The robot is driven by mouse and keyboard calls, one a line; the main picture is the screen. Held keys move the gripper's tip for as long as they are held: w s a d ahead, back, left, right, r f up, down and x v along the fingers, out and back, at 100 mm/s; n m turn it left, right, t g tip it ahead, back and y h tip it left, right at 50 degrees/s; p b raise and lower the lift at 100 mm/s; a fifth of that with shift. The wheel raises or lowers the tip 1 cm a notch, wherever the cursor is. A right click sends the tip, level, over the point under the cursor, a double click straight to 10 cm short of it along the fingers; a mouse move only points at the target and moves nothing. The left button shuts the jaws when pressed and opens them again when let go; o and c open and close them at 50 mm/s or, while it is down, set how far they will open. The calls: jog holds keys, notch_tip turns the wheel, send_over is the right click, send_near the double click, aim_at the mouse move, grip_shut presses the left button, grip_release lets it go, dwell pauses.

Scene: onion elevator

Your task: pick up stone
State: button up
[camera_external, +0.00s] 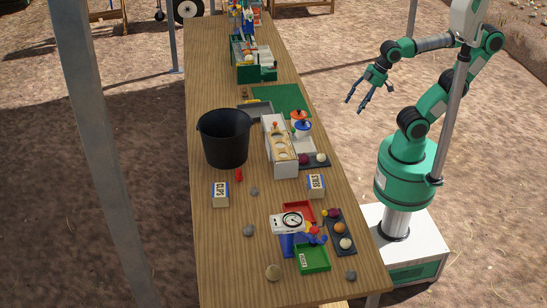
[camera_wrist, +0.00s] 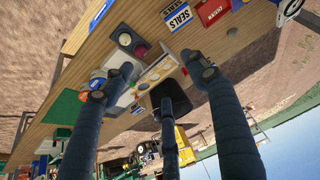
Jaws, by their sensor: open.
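Small grey stones lie apart on the wooden table in the external view: one (camera_external: 254,191) beside the left labelled box, one (camera_external: 249,230) left of the scale, and one (camera_external: 351,275) near the front right corner. A round tan lump (camera_external: 273,272) lies near the front; I cannot tell whether it is a stone. My gripper (camera_external: 366,98) is open and empty, in the air right of the table and far from the stones.
The table (camera_external: 215,275) carries a black bucket (camera_external: 224,138), a white holder with round openings (camera_external: 280,145), a SEALS box (camera_external: 316,186), a scale (camera_external: 291,221), a green tray (camera_external: 312,259) and a dark tray (camera_external: 341,232) of round items. A metal post (camera_external: 107,150) stands at the left.

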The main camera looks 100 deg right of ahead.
jog(key=w+a+n+g+y+p, duration=0.1)
jog(key=w+a+n+g+p, duration=0.3)
jog(key=w+a, duration=1.6)
jog(key=n+g+h+p, duration=0.1)
jog(key=n+g+p, duration=0.1)
jog(key=n, duration=0.5)
send_over(352, 272)
notch_tip(352, 272, down, 24)
jog(key=shift+f+b, duration=0.85)
jog(key=shift+f, duration=3.45)
